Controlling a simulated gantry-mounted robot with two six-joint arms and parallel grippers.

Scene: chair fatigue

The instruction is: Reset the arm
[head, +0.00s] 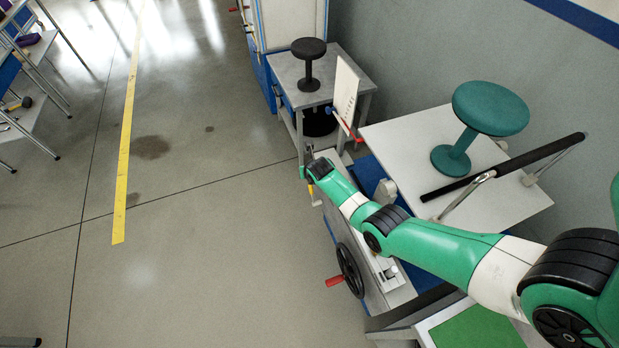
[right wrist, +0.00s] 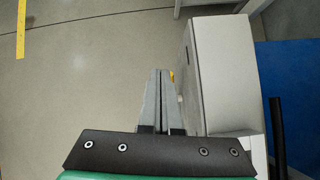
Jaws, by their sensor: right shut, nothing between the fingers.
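My right arm reaches in from the right in the head view, green with white and black joints, stretched out over the bench. My right gripper (head: 311,152) is at the far end of that arm, beside the machine bench's floor side. In the right wrist view the gripper (right wrist: 160,75) shows two grey fingers pressed together with nothing between them. A light grey machine body (right wrist: 214,75) stands just right of the fingers. My left gripper is in neither view.
A green stool (head: 490,108) and a black padded bar (head: 505,167) are on the white table (head: 400,128). A black stool (head: 309,65) stands on a grey table (head: 345,58). A black handwheel (head: 350,270) with a red handle sticks out toward the floor. Open floor (head: 200,230) lies left.

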